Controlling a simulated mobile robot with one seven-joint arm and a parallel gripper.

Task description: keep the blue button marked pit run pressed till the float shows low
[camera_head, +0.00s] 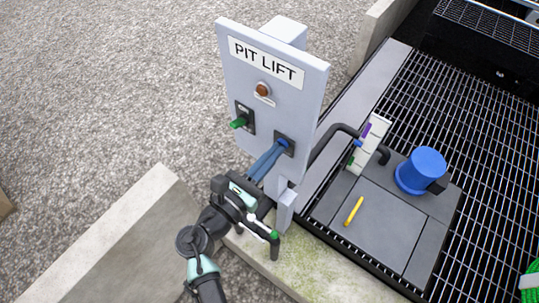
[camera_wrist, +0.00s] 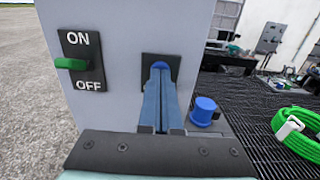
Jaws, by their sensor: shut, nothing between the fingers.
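The grey panel marked PIT LIFT (camera_head: 245,75) stands upright on a concrete ledge. The blue button (camera_wrist: 161,65) sits in a dark square plate at the panel's lower right and is mostly hidden behind my fingertips. My gripper (camera_head: 280,148) is shut and empty, its long blue fingers reaching up to the button. The tips appear to touch it; how far it is pressed in cannot be told. A white upright strip (camera_head: 368,146) with purple, blue and green marks stands right of the panel; it may be the float gauge, but its reading is unclear.
A green ON/OFF switch (camera_wrist: 70,63) and an orange-brown lamp (camera_head: 263,89) are on the panel. A blue motor (camera_head: 421,170) and a yellow rod (camera_head: 353,211) are on grey plates amid the grating. A green hose (camera_wrist: 298,128) lies at the right.

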